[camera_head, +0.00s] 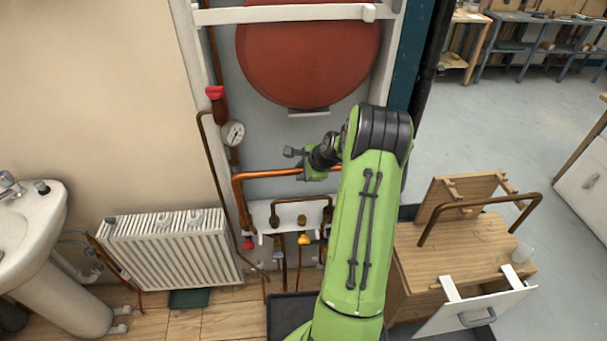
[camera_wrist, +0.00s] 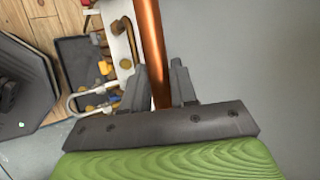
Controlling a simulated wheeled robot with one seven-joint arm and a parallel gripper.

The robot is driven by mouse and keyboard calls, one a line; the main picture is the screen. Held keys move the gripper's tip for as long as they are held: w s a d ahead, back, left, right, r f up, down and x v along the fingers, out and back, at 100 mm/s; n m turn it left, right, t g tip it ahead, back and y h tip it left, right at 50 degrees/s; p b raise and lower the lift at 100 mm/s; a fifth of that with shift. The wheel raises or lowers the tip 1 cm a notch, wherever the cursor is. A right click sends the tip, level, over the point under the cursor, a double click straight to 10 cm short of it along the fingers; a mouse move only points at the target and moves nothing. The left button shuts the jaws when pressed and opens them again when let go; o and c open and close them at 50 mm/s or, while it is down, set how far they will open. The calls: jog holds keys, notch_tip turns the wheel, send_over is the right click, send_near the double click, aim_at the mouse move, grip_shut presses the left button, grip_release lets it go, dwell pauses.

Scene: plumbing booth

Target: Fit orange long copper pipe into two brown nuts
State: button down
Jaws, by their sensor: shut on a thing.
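The orange long copper pipe (camera_head: 264,173) runs level across the front of the panel in the head view and bends down at its left end. My gripper (camera_head: 307,173) is shut on its straight part, and my arm hides its right side. In the wrist view the pipe (camera_wrist: 152,45) passes between the two fingers of my gripper (camera_wrist: 159,75). The pipe's lower left end is near the left side of a white bracket; I cannot tell whether it touches a nut. Small brown fittings (camera_head: 302,220) show at the bracket, but I cannot tell which are the two brown nuts.
The white bracket (camera_head: 262,211) carries a short brown bent pipe (camera_head: 300,199), with valves below. A pressure gauge (camera_head: 233,133) and dark pipes stand left of the orange pipe. A red tank (camera_head: 308,60) is above. A wooden cabinet (camera_head: 455,255) with another bent pipe (camera_head: 485,203) stands right.

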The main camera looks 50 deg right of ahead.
jog(key=shift+w+d+r+p, duration=0.1)
jog(key=shift+w+d+p, duration=0.25)
jog(key=shift+w+d, duration=0.75)
jog(key=shift+w+a, duration=0.1)
